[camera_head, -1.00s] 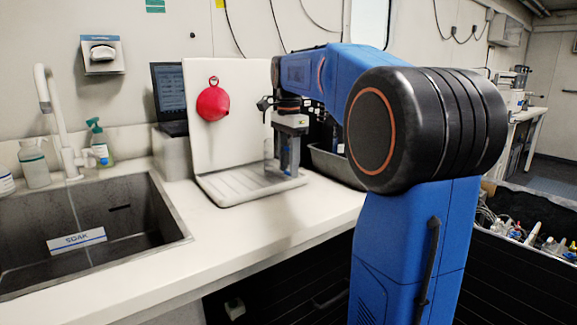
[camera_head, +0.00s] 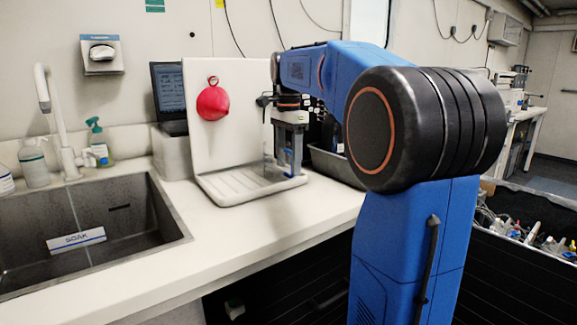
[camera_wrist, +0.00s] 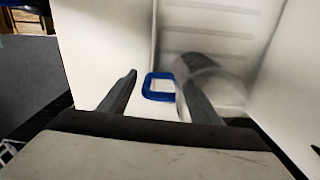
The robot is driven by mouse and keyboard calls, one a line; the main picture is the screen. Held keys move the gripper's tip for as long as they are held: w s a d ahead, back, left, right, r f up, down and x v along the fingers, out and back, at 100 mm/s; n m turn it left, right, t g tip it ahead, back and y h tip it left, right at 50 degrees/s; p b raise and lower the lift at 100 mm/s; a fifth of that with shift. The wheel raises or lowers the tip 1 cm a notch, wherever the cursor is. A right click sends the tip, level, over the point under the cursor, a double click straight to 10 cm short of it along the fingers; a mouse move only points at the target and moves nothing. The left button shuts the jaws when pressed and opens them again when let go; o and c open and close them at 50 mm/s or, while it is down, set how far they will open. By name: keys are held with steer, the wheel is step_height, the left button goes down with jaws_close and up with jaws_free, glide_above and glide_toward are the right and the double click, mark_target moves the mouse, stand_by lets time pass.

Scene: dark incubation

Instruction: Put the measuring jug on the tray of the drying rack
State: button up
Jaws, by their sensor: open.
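The measuring jug is clear, with a blue handle (camera_wrist: 148,87) in the wrist view. Its see-through body (camera_wrist: 215,82) lies to the right of the handle, over the ribbed tray. In the head view the jug (camera_head: 269,162) is faint, standing at the right end of the tray (camera_head: 232,190) of the white drying rack (camera_head: 220,140), partly behind my gripper. My gripper (camera_head: 289,172) points down beside it. In the wrist view my gripper (camera_wrist: 157,80) is open, with the handle showing between its fingertips; I cannot tell whether either finger touches it.
A red bulb-shaped item (camera_head: 213,103) hangs on the rack's back panel. A grey bin (camera_head: 335,165) stands to the right, close to my gripper. A sink (camera_head: 90,235) and a soap bottle (camera_head: 97,142) are at left. The counter (camera_head: 250,235) in front of the rack is clear.

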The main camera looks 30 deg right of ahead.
step_height(320, 180, up, 11)
steer(key=shift+f, duration=0.15)
stand_by(0.7)
